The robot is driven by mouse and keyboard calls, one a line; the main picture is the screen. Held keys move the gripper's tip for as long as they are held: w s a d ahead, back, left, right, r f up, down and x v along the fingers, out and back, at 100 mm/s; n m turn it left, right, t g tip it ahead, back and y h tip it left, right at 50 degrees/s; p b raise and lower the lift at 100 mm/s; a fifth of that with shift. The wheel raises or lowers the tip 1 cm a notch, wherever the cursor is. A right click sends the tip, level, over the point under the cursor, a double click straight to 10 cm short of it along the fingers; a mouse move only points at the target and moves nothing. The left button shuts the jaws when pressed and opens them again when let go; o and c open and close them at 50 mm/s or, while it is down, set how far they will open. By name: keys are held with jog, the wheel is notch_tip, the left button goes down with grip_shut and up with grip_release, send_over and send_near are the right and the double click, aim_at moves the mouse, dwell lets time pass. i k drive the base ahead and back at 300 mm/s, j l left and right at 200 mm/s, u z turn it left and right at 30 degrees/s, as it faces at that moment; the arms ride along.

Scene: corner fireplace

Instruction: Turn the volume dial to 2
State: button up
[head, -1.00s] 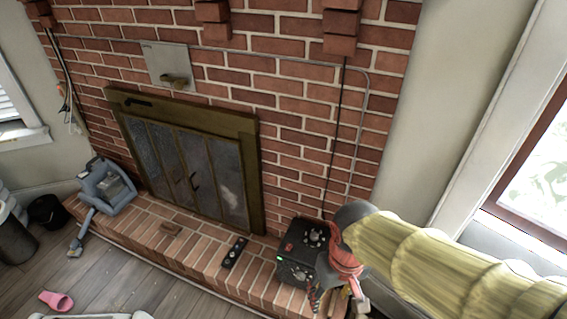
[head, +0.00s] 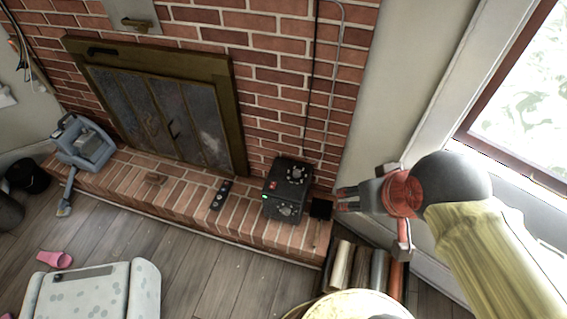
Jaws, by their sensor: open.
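A black box-shaped device (head: 284,191) sits on the right end of the brick hearth. Its top carries a pale-marked dial (head: 295,173) toward the back and another round dial (head: 285,210) at the front. A red part (head: 273,184) and a small green light (head: 265,197) are at its left side. I cannot tell which dial is for volume or read any setting. My gripper (head: 343,200) is open and empty, to the right of the device and apart from it, with its fingers pointing left.
A dark remote (head: 222,194) lies left of the device on the hearth (head: 190,210). A crate of rolled items (head: 361,270) stands below my arm. Brick wall rises behind; window at right.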

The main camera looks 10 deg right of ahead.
aim_at(296, 172)
jog(key=i+j, duration=0.2)
jog(key=j, duration=0.15)
jog(key=i+j+z, duration=0.1)
jog(key=j, duration=0.25)
jog(key=i+j, duration=0.25)
jog(key=i+j+z, duration=0.1)
jog(key=j, duration=0.35)
jog(key=i, duration=0.05)
